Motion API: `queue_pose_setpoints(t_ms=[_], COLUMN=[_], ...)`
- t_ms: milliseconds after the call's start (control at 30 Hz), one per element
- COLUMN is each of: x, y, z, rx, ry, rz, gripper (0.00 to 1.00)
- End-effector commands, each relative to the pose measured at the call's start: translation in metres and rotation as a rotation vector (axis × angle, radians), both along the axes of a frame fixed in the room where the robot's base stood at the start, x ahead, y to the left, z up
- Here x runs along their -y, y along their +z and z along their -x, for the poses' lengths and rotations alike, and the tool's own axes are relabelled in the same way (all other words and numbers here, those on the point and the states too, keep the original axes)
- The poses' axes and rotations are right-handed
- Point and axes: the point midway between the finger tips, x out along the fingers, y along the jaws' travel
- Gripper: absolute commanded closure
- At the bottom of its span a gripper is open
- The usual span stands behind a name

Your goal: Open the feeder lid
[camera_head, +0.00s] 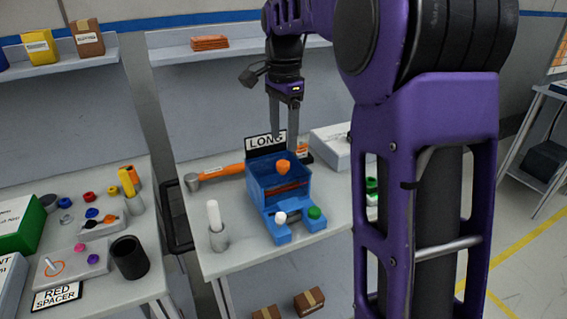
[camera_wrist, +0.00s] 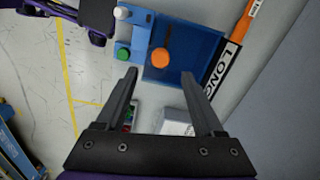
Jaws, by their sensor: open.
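The blue feeder (camera_head: 262,208) stands on the middle table, with a black "LONG" sign (camera_head: 265,143) at its back. Its blue, see-through-looking lid (camera_wrist: 190,55) appears to lie over the box and carries an orange knob (camera_head: 283,167). The knob also shows in the wrist view (camera_wrist: 160,57). An orange rod-like part (camera_head: 288,187) shows in the box. My gripper (camera_head: 284,136) is open and empty, pointing down above the feeder. In the wrist view the knob lies just beyond and between the fingertips (camera_wrist: 159,74), apparently not touching them.
A white button (camera_head: 280,217) and a green button (camera_head: 314,212) sit on the feeder's front arms. An orange-handled hammer (camera_head: 215,174) lies left of it. A white peg (camera_head: 213,214) stands in a holder at front left. A white box (camera_head: 330,143) is behind right.

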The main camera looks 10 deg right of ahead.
Motion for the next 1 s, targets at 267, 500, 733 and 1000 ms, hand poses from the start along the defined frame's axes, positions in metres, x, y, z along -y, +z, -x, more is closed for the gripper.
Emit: queue_pose_setpoints(t_ms=[267,500,733,1000], x=[0.000,0.000,0.000,0.000], y=[-0.052,-0.067,-0.068,-0.068], z=[0.001,0.000,0.000,0.000], rx=[-0.002,0.001,0.001,0.001], ry=[-0.001,0.000,0.000,0.000], rz=[0.000,-0.001,0.000,0.000], gripper=[0.31,0.31,0.31,0.74])
